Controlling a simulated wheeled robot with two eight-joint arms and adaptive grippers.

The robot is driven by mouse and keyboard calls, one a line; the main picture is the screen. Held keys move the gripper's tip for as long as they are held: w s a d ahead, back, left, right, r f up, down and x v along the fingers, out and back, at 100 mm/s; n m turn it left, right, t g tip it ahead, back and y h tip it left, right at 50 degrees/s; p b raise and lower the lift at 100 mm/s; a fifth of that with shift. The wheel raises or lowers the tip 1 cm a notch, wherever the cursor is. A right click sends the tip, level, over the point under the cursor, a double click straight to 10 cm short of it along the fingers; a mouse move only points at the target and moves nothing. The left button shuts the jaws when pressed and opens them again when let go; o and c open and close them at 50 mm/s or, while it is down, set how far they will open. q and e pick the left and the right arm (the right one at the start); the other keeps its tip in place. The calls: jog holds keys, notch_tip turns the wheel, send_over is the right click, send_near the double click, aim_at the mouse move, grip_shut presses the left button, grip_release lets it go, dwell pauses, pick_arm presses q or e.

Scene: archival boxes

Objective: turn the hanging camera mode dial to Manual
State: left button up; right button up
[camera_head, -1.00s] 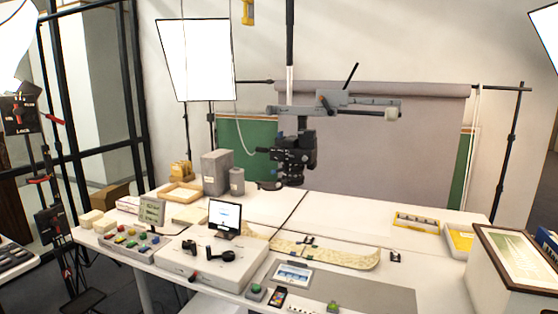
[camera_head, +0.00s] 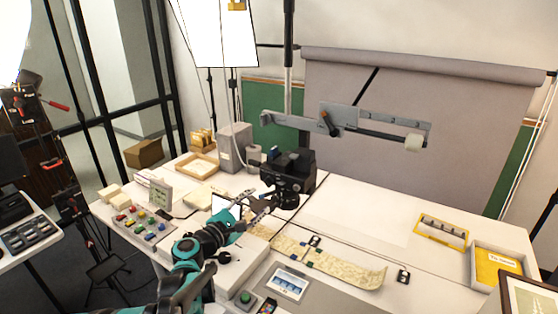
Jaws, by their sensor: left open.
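The black hanging camera (camera_head: 300,168) is below the grey overhead arm (camera_head: 345,122), over the back of the white table. Its lens points downward. I cannot make out the mode dial or its setting at this size. My left gripper (camera_head: 260,205) is at the camera's lower left with its fingers apart. It holds nothing that I can see. The fingertips are close to the camera's front, and I cannot tell whether they touch it. My teal wrist (camera_head: 205,243) hides part of the small screen and the white control box. My right gripper is not in view.
A grey box (camera_head: 235,148) and a wooden tray (camera_head: 197,166) stand at the back left. A panel of coloured buttons (camera_head: 142,225) is at the left. A long patterned strip (camera_head: 335,268) lies across the table centre. A yellow frame (camera_head: 442,231) lies at the right.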

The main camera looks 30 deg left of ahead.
aim_at(266, 184)
pick_arm(q)
jog(key=shift+n+t+y, duration=0.3)
jog(key=shift+n, duration=0.3)
jog(key=w, duration=0.2)
jog(key=w+r, duration=0.1)
jog(key=w, duration=0.2)
jog(key=w+a, duration=0.1)
jog(key=w, duration=0.2)
jog(key=shift+r, duration=0.15)
grip_shut()
